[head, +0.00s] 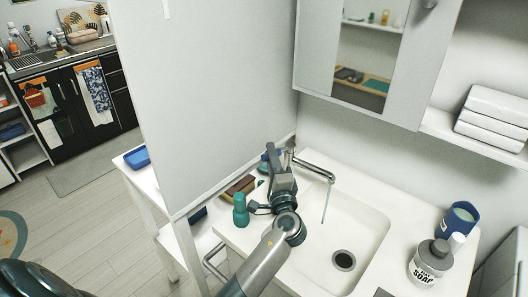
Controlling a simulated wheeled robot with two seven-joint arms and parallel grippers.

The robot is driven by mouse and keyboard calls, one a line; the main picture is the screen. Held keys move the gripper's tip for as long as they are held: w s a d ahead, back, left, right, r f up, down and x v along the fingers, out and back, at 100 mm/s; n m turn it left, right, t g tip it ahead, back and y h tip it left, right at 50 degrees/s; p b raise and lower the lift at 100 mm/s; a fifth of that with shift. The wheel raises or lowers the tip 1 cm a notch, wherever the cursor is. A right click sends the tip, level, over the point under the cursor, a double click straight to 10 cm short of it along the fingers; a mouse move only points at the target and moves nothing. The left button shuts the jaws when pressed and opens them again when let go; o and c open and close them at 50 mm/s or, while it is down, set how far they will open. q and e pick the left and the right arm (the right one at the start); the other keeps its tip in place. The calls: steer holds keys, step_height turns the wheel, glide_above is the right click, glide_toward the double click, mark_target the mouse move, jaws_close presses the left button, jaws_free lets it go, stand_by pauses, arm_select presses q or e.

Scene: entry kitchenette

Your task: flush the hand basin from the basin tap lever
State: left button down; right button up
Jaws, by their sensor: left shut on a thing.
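The white hand basin (368,222) is set in a counter below the mirror cabinet, with a dark round drain (343,260). The metal basin tap (316,168) stands at its back left, its spout reaching over the bowl. A thin stream of water (326,203) falls from the spout. My left gripper (277,158) is at the tap's base, shut on the tap lever, which the gripper and wrist mostly hide. My right gripper is not in view.
A teal bottle (240,210) and a brown sponge-like block (240,187) stand close left of my left gripper. A wall panel (220,90) rises at the left.

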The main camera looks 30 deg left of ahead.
arm_select(q)
steer(key=c, duration=1.8)
jaws_free()
steer(key=shift+o, duration=0.8)
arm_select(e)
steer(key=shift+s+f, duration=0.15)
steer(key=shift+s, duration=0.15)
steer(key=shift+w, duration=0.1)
